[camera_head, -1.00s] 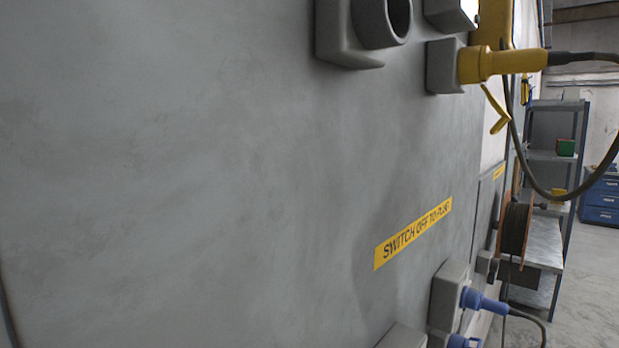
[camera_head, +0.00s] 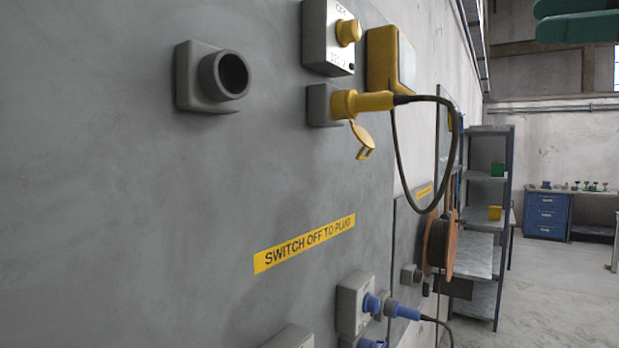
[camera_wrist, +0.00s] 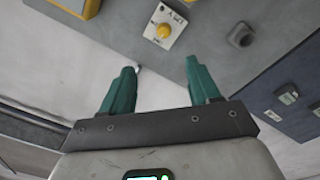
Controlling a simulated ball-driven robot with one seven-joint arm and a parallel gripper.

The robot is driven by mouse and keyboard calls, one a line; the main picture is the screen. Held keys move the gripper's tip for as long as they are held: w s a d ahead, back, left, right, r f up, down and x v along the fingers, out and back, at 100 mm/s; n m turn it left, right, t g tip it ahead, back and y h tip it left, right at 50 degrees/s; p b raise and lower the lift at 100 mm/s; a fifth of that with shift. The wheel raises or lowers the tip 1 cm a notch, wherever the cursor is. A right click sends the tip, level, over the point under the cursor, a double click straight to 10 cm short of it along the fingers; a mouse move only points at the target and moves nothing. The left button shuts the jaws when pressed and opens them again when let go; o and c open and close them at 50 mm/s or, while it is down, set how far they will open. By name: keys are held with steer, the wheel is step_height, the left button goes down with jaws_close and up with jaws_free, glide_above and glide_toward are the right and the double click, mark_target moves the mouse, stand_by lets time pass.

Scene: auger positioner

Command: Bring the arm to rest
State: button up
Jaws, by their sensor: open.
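My gripper (camera_wrist: 158,68) shows in the wrist view with its two green fingers spread apart and nothing between them. In the head view, green fingers that look like those of my gripper (camera_head: 540,20) enter at the top right corner, well to the right of the grey panel (camera_head: 150,210) and apart from it. The rest of the arm is outside the head view. In the wrist view, a white switch box with a yellow knob (camera_wrist: 163,31) lies beyond the fingertips, with clear space between.
A yellow plug (camera_head: 365,103) sits in a panel socket, its dark cable (camera_head: 402,170) looping out. Blue plugs (camera_head: 400,310) stick out lower down. A cable reel (camera_head: 440,245) and metal shelves (camera_head: 488,170) stand farther along the wall. The floor (camera_head: 560,290) at right is open.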

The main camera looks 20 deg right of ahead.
steer(key=w+d+f+m+h, duration=0.15)
steer(key=w+f+m, duration=0.35)
steer(key=f, duration=0.5)
steer(key=w+d+f+m+h, duration=0.1)
steer(key=w+d+f+m, duration=0.1)
steer(key=w+f, duration=0.7)
steer(key=w+a+f+m+g+h, duration=0.1)
steer(key=a+f+m+g, duration=0.15)
steer(key=f, duration=1.25)
steer(key=w+a+f+m+g+h, duration=0.1)
steer(key=a+f+m+h, duration=0.2)
steer(key=f, duration=1.2)
steer(key=s+a+f+m+g, duration=0.1)
steer(key=s+a+f+g, duration=0.35)
steer(key=f, duration=0.75)
steer(key=s+a+f+m+g, duration=0.1)
steer(key=s+a+f+m, duration=0.1)
steer(key=s+a+f, duration=0.55)
steer(key=s+f+g+h, duration=0.2)
steer(key=s+f, duration=0.5)
steer(key=s, duration=0.3)
steer(key=s+f+g+h, duration=0.1)
steer(key=s+f+g, duration=0.2)
steer(key=s+f, duration=0.4)
steer(key=s, duration=0.4)
steer(key=shift+s+a+f+h, duration=0.15)
steer(key=shift+a+f+h, duration=0.15)
steer(key=shift+f+h, duration=0.05)
